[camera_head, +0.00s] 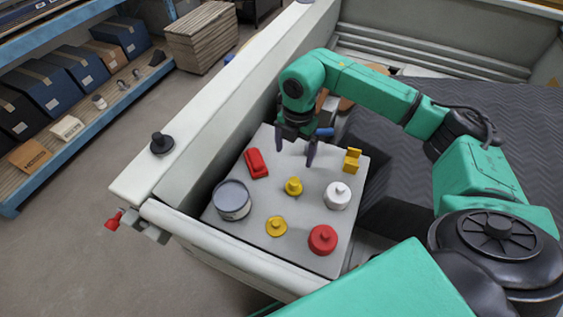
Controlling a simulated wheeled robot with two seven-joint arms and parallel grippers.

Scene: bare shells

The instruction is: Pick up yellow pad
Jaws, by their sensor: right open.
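Several yellow things stand on a light grey board, and I cannot tell for sure which one is the yellow pad. A flat yellow round piece with a small knob (276,227) lies near the front middle. A taller yellow knobbed piece (294,187) stands near the centre. A yellow upright, notched block (352,161) stands at the right back. My right gripper (295,150) points down over the back of the board, open, with nothing visible between its fingers. It is apart from all three yellow pieces, behind the central one. My left gripper is not in view.
The grey board (297,250) also holds a red block (256,163), a round grey-topped tin (232,200), a white knobbed piece (337,195) and a red round piece (323,240). A blue piece (324,132) is beside my gripper. Pale walls (205,138) border the board.

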